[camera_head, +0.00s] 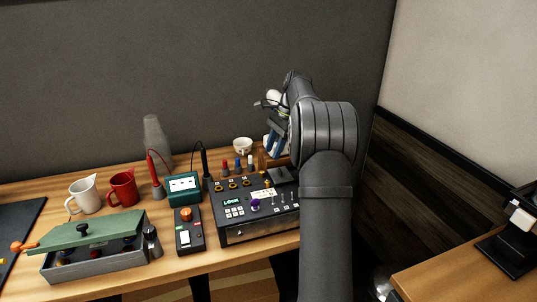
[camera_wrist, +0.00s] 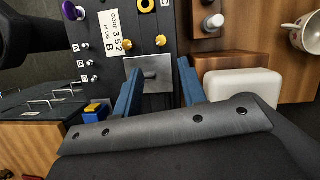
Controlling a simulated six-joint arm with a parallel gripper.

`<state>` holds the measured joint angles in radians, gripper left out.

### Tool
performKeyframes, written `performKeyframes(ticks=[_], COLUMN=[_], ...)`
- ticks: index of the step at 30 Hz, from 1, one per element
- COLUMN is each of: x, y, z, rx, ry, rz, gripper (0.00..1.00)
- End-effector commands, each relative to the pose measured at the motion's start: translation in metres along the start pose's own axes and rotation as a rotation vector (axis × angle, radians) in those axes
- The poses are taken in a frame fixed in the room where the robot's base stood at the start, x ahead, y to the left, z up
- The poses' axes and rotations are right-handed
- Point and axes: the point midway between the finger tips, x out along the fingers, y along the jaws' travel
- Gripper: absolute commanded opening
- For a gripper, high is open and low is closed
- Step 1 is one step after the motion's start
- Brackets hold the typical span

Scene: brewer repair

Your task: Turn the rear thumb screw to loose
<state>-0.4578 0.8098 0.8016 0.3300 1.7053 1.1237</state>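The black brewer control unit (camera_head: 238,222) stands on the wooden bench, its green display reading LOCK. In the head view my arm hides part of the unit's right end.
A white block (camera_wrist: 240,84) in a wooden holder lies close right of the fingers. Red, blue and white plugs (camera_head: 237,165) stand behind the unit. A teal meter (camera_head: 184,188), a switch box (camera_head: 189,230), mugs (camera_head: 122,189) and a green-lidded box (camera_head: 82,232) fill the left.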

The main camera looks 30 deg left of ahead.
Motion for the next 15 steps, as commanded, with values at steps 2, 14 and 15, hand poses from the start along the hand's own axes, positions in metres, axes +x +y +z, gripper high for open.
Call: performKeyframes(ticks=[2,14,15], x=[-0.006,-0.064,-0.068], y=[0.009,0.002,0.001], z=[-0.015,0.045,0.053], rx=[0.033,0.361,0.387], ry=[0.041,0.308,0.321], rz=[0.011,-0.041,-0.054], gripper=[0.38,0.38,0.38])
